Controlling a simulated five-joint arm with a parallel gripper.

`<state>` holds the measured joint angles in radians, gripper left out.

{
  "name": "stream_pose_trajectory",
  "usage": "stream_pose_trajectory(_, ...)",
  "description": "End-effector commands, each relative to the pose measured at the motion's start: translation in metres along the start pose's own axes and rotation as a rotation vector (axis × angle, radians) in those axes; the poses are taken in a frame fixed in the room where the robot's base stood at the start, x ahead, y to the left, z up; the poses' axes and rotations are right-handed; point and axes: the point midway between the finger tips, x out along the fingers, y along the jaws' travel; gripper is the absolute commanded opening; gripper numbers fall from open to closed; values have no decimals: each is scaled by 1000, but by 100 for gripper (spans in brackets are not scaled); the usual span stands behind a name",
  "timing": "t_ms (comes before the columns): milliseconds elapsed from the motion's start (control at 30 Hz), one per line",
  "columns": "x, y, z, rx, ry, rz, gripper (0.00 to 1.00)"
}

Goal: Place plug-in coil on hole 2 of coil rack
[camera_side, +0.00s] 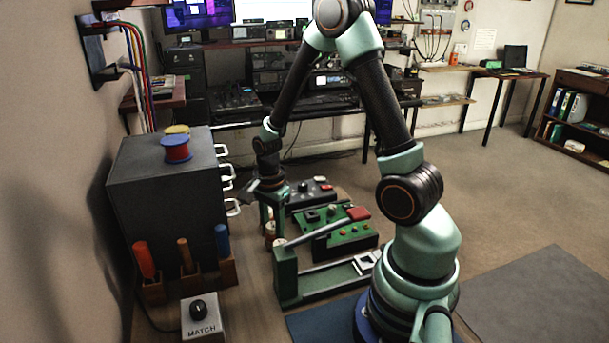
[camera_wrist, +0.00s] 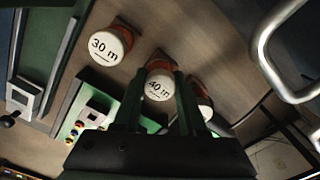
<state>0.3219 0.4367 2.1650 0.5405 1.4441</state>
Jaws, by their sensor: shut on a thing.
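A plug-in coil (camera_wrist: 159,85) marked "40 m", with a white top and orange-brown body, is between the two green fingers of my gripper (camera_wrist: 160,82) in the wrist view. My gripper is shut on it. In the side view my gripper (camera_side: 272,222) points down, left of the green panels, with a small brown coil (camera_side: 270,229) at its fingers. A "30 m" coil (camera_wrist: 110,42) stands apart to the upper left in the wrist view. Another coil (camera_wrist: 203,105) is partly hidden behind the right finger. I cannot make out the coil rack or its hole 2.
A grey drawer cabinet (camera_side: 165,190) with metal handles stands left of my gripper. Wooden holders (camera_side: 188,284) with coloured handles and a "MATCH" knob box (camera_side: 202,317) stand nearer. Green equipment (camera_side: 330,235) with buttons lies right of my gripper.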

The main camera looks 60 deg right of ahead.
Motion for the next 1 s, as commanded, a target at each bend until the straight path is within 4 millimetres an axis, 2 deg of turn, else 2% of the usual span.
stream_pose_trajectory(33, 0, 0, 0, 0, 0, -1, 52)
stream_pose_trajectory(67, 0, 0, 0, 0, 0, -1, 64)
stream_pose_trajectory(100, 0, 0, 0, 0, 0, -1, 71)
stream_pose_trajectory(433, -2, 0, 0, 0, 0, -2, 71)
stream_pose_trajectory(567, -10, -1, 0, 0, 1, -5, 71)
stream_pose_trajectory(767, -42, -2, 0, 0, 1, -8, 71)
stream_pose_trajectory(1000, -92, -2, 0, 0, 1, -8, 71)
